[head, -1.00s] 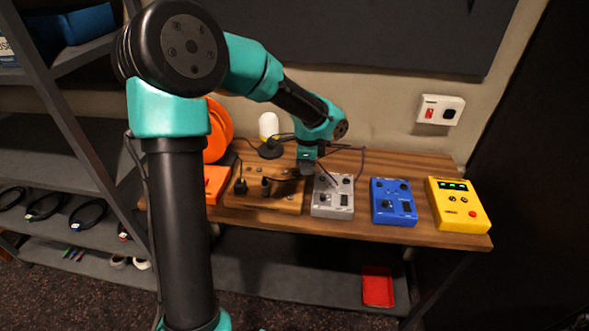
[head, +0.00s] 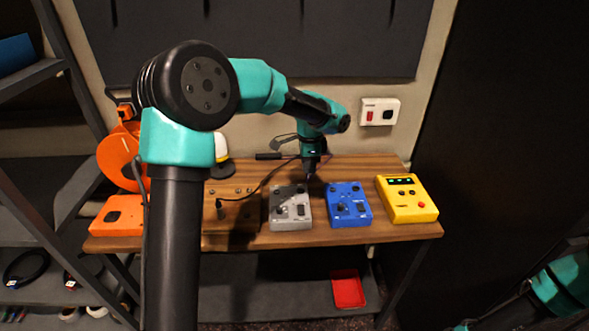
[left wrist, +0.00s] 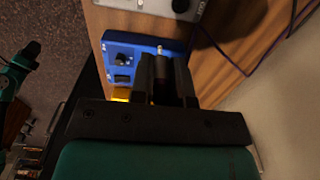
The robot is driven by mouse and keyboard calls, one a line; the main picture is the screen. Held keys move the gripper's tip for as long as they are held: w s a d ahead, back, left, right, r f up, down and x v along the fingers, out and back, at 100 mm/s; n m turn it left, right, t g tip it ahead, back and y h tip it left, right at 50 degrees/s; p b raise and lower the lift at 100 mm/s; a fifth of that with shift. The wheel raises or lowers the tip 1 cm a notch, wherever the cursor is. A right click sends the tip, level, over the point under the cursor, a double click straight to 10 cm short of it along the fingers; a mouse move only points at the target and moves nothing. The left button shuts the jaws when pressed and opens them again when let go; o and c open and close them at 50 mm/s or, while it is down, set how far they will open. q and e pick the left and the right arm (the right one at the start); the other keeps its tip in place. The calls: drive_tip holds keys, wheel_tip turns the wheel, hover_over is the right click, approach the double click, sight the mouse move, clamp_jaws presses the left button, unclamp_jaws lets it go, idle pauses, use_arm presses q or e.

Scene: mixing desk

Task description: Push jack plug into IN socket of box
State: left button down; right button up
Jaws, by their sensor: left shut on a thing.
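My left gripper (head: 311,172) is shut on the jack plug, just behind the blue box (head: 348,204) near its back left corner. In the left wrist view the fingers (left wrist: 170,66) point toward the blue box (left wrist: 125,56), and the plug's pale tip (left wrist: 160,49) shows at the box's edge. I cannot tell whether the tip touches or enters a socket. The IN label is not readable. The grey box (head: 290,207) stands to the left. My right arm's links show at the lower right, but its gripper does not show clearly.
A yellow box (head: 406,199) with green lights stands right of the blue one. A dark cable (head: 262,187) runs left from the gripper area over a wooden board. An orange box (head: 118,215) is at the far left. A red tray (head: 347,289) lies on the lower shelf.

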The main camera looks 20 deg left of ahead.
use_arm(q)
drive_tip(key=w+d+r, duration=0.1)
drive_tip(key=w+d, duration=0.6)
hover_over(333, 189)
drive_tip(key=shift+s+f, duration=0.1)
drive_tip(key=shift+f, duration=4.2)
drive_tip(key=shift+f, duration=0.9)
drive_tip(key=shift+f, duration=0.6)
drive_tip(key=c, duration=1)
unclamp_jaws()
drive_tip(key=shift+r, duration=0.1)
wheel_tip(333, 189, up, 17)
drive_tip(key=shift+r, duration=0.1)
